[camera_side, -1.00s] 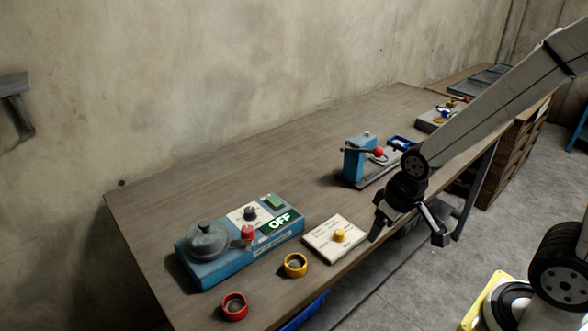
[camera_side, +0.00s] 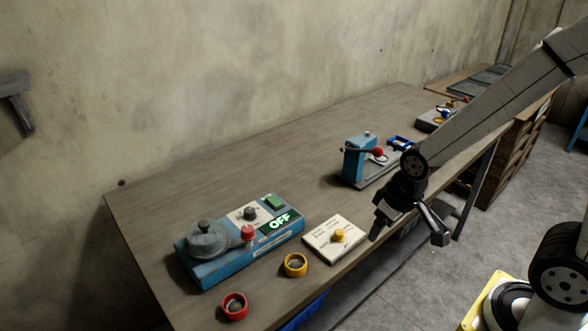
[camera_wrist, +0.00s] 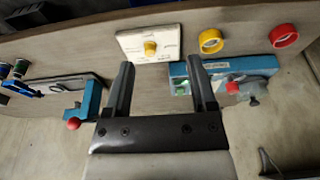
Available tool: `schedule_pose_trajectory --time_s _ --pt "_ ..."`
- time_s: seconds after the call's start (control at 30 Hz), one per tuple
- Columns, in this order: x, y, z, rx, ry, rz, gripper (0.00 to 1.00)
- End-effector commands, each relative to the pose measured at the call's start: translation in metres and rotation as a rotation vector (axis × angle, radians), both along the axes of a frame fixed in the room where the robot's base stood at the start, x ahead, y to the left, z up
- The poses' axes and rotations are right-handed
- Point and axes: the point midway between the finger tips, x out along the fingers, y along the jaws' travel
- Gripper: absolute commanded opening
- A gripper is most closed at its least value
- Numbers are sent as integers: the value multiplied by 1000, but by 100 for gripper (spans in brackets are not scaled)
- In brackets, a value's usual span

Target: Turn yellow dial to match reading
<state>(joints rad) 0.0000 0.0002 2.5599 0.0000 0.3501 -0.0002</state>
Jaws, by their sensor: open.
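The yellow dial (camera_side: 339,236) sits on a cream plate (camera_side: 322,246) with small markings, near the table's front edge. In the wrist view the dial (camera_wrist: 150,48) shows at the top centre on its plate (camera_wrist: 130,42), beyond my fingertips. The markings are too small to read. My gripper (camera_side: 408,232) is open and empty, to the right of the plate in the side view and apart from it. Its two fingers also show in the wrist view (camera_wrist: 162,72), spread wide.
A blue machine (camera_side: 205,272) with a drum, a red knob and an "OFF" display stands left of the plate. A yellow ring (camera_side: 295,265) and a red ring (camera_side: 235,306) lie in front. A blue device (camera_side: 356,160) with a red ball stands behind my gripper.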

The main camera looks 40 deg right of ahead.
Motion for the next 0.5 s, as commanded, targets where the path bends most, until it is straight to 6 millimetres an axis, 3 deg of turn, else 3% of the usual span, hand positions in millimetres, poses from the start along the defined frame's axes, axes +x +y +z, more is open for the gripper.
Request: schedule_pose_trajectory --time_s 0.27,0.5 --pt "15 -2 -2 -17 21 67 72" --pt "53 -10 -11 -55 83 265 72"
